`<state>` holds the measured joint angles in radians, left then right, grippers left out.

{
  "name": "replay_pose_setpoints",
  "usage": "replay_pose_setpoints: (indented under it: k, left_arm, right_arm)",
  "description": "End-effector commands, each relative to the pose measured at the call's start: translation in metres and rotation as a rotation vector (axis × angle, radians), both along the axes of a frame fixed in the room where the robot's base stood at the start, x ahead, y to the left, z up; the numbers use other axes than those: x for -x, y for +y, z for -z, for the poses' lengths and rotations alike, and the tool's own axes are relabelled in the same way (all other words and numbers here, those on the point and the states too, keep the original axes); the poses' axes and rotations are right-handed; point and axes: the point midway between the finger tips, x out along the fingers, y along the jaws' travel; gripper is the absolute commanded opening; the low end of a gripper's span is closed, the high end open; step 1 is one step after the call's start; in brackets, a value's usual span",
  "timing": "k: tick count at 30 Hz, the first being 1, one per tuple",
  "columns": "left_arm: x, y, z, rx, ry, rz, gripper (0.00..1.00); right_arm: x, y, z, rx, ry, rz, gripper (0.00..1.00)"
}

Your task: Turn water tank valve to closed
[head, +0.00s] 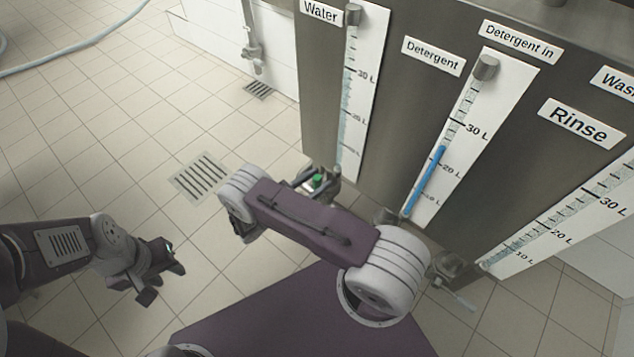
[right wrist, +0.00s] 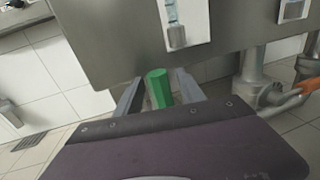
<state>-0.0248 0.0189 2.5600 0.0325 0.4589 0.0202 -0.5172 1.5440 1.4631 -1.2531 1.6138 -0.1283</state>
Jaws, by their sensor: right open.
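The Water label (head: 320,12) and its white level gauge (head: 363,90) are on the steel tank front in the head view. A green valve handle (head: 317,180) is below that gauge, partly hidden by my right arm. The green handle (right wrist: 158,88) is also in the right wrist view, between the fingers of my right gripper (right wrist: 159,94). The gripper is open, with a finger on each side; I cannot tell whether either touches it. The valve's position cannot be read. My left gripper (head: 160,277) is open and empty over the floor at the left.
The Detergent gauge (head: 455,135) and Rinse gauge (head: 570,225) are to the right on the steel front. An orange handle (right wrist: 290,98) with piping is at the right in the wrist view. A floor drain (head: 200,176) lies in the clear tiled floor at left.

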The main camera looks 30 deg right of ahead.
Motion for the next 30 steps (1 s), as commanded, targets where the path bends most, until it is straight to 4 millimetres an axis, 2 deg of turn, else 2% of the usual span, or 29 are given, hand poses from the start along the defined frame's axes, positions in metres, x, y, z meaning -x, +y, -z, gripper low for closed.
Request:
replay_pose_setpoints:
  k: [6, 11, 30]
  left_arm:
    - [0.0000, 0.0000, -0.0002, 0.000, 0.000, 0.000, 0.36]
    - [0.0000, 0.0000, -0.0002, 0.000, 0.000, 0.000, 0.36]
    - [0.0000, 0.0000, -0.0002, 0.000, 0.000, 0.000, 0.36]
  right_arm:
    - [-0.0001, -0.0007, -0.0004, 0.000, 0.000, 0.000, 0.46]
    - [-0.0001, -0.0005, -0.0004, -0.001, 0.000, 0.000, 0.01]
    - [0.0000, -0.0003, -0.0001, -0.001, 0.000, 0.001, 0.00]
